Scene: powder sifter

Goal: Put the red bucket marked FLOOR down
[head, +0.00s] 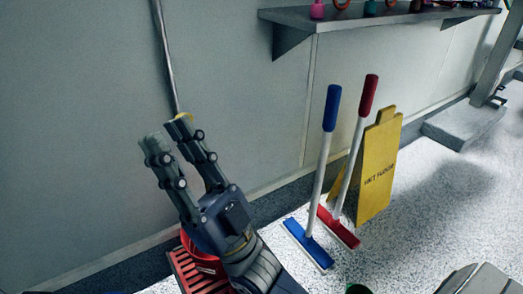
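A red bucket-like thing (188,274) with a slatted part shows at the bottom left, low by the wall. My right gripper and wrist hide much of it, and no FLOOR marking can be read. My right gripper (167,134) is in front of and above it, fingers pointing up and left. I cannot tell whether the hand touches the red thing. My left gripper is not in view.
A blue squeegee (322,160), a red squeegee (354,150) and a yellow floor sign (378,165) stand to the right. A wall shelf (370,20) is above. Speckled floor (440,215) is clear at right.

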